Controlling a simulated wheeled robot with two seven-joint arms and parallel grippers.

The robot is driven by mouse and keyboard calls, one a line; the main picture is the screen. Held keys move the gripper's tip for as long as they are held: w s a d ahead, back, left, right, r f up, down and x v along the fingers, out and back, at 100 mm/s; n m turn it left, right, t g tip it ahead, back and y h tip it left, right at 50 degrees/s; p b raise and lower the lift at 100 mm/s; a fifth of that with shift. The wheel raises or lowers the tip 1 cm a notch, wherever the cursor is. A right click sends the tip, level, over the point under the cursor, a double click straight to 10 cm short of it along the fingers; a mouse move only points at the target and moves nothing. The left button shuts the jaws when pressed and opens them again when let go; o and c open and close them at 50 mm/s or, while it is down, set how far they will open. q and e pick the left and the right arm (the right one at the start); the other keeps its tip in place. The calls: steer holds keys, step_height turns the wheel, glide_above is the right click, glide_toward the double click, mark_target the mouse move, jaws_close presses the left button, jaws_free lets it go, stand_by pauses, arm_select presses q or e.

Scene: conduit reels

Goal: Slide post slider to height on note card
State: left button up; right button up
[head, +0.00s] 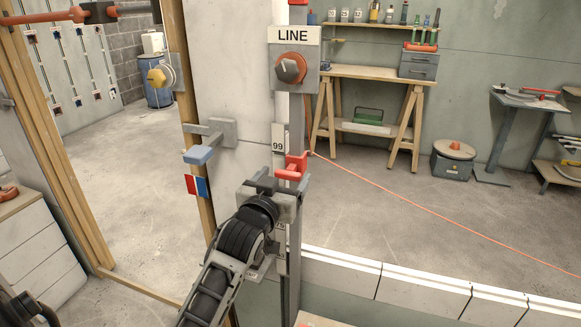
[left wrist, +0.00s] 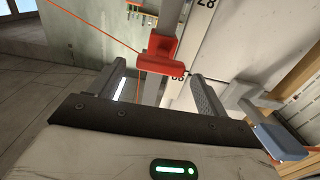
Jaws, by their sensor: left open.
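The red post slider (head: 293,168) sits on the grey rail at the right edge of the white post (head: 236,70), just below the number 99 on the scale strip (head: 278,137). My left gripper (head: 280,186) is at the post just below the slider, open. In the left wrist view the slider (left wrist: 163,55) shows just beyond the open fingertips (left wrist: 157,72), between their lines; contact cannot be told. Nothing is held. Part of the scale is hidden behind my gripper. No readable note card shows.
A LINE plate with a red-ringed knob (head: 291,68) is above the slider. A grey bracket with a blue end (head: 199,154) sticks out left of the scale, near a red, white and blue tag (head: 197,186). An orange line (head: 430,210) runs right. A workbench (head: 372,73) stands behind.

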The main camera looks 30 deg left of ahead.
mark_target(293, 167)
arm_select(q)
steer(key=x, duration=0.4)
steer(key=shift+w, duration=0.4)
